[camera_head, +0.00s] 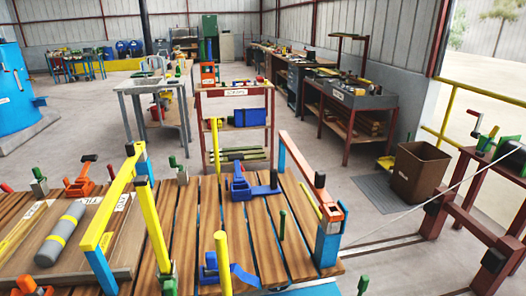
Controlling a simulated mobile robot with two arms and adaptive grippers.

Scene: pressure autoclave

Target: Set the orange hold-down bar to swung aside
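The orange hold-down bar (299,161) is at the right end of the slatted wooden table. It runs from a blue post (328,243) at the table's near right corner back to a second, thinner blue post (282,156) and appears to bridge the two. An orange piece (332,212) caps the near post. Whether the far end is latched is too small to tell. Neither of my grippers shows in the head view.
The slatted table (265,235) carries a yellow bar (112,208) on blue posts, upright yellow posts (222,262), a blue clamp (250,186) and a grey cylinder (61,234). A brown bin (419,172) and dark red frame (462,220) stand right. Floor between is largely clear.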

